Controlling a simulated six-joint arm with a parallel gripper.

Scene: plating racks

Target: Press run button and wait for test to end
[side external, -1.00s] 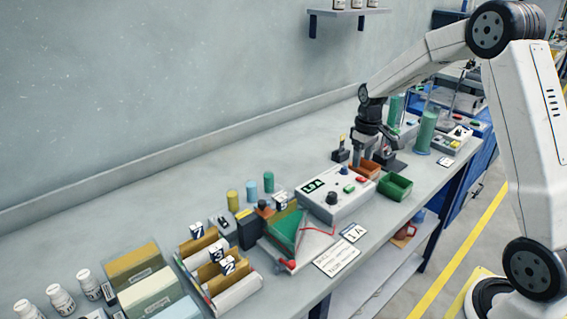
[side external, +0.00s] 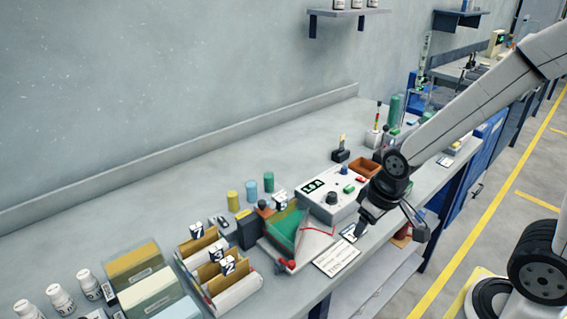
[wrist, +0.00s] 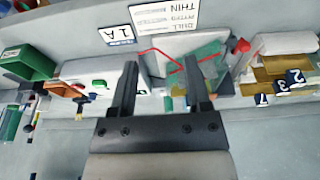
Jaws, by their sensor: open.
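The white control box (side external: 328,207) stands on the bench with a green-lit display (side external: 313,186) and a dark knob. A green button (side external: 349,189) is on its top; it also shows in the wrist view (wrist: 99,83). A red button (wrist: 80,88) sits beside it. Which one is the run button I cannot read. My gripper (side external: 390,228) is open and empty over the bench's front edge, to the right of the box and apart from it. In the wrist view my gripper's fingers (wrist: 158,67) are spread, with the box to their left.
A clear tank (side external: 287,235) with green contents and red wires stands left of the box. An orange tray (side external: 364,167) is behind it. A green tray (wrist: 32,62) shows in the wrist view. A white sign (side external: 336,256) lies at the front edge. Folder racks (side external: 230,290) stand further left.

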